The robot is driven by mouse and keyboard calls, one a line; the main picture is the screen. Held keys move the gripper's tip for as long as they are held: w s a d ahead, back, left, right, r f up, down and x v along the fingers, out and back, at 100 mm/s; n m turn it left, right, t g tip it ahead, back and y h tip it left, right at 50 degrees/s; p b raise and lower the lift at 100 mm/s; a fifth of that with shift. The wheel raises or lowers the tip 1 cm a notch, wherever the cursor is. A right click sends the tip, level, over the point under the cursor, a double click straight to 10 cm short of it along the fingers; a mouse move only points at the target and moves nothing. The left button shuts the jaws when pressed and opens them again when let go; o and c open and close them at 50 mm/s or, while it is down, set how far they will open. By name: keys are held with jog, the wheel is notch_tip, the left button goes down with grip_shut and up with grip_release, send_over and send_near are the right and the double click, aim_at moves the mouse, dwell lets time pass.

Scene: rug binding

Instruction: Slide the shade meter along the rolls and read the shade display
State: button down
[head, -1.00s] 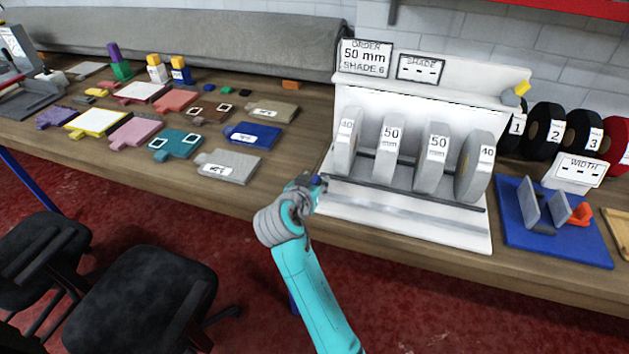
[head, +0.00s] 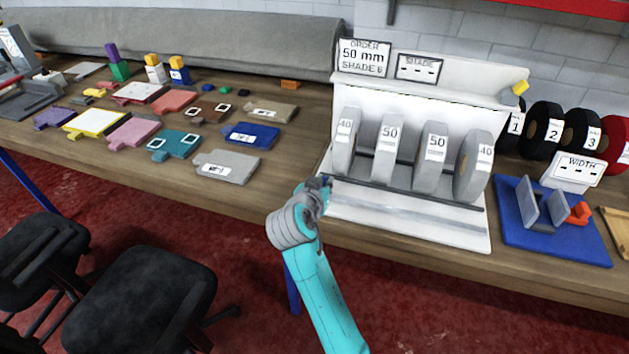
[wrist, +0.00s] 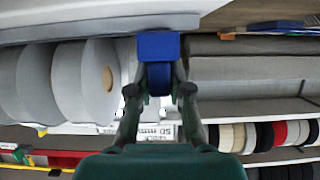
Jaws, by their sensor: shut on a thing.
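My gripper (head: 322,184) is at the left end of a dark rail (head: 400,192) in front of the white roll stand (head: 400,215). In the wrist view my gripper (wrist: 158,92) is shut on a blue block (wrist: 158,45), which I take to be the shade meter. In the head view the block is mostly hidden by my gripper. Several grey rolls stand behind the rail, labelled 40, 50, 50 and 40; one 50 roll (head: 389,150) is left of centre. The shade display (head: 417,69) shows only dashes. The order sign (head: 364,58) reads 50 mm, shade 6.
A blue base with upright grey plates (head: 550,235) and a width display (head: 572,172) showing dashes are right of the stand. Black and red rolls (head: 541,130) stand behind them. Several coloured sample pieces, one grey (head: 228,167), lie on the table to the left.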

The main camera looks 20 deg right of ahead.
jog(key=s+d, duration=0.2)
jog(key=d, duration=0.1)
jog(key=s+d, duration=0.3)
jog(key=d, duration=0.1)
jog(key=s+d, duration=0.3)
jog(key=d, duration=0.1)
jog(key=c, duration=1.1)
grip_release()
jog(key=shift+a, duration=0.1)
jog(key=v, duration=1.2)
